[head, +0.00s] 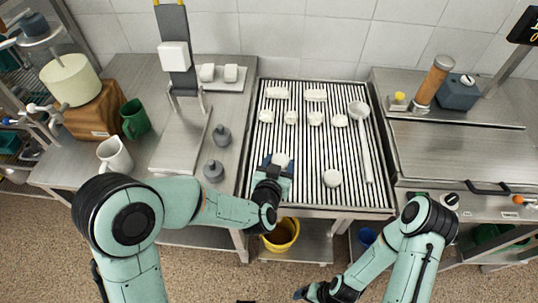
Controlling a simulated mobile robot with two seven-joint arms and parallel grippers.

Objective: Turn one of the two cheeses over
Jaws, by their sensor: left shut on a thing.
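My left gripper (276,167) reaches over the front left part of a ribbed draining table (350,200). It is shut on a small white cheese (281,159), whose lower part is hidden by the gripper. I cannot tell whether this cheese touches the ribs. A second white cheese (331,178) sits on the ribs to the right, apart from the gripper. My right gripper (303,293) is low at the bottom edge, away from the table; its fingers are too small and dark to read.
Several white pieces (316,118) stand in rows on the back half of the table. A long-handled ladle (361,140) lies along its right side. Grey weights (214,171) stand on the left counter. A yellow bucket (283,236) is below the front edge.

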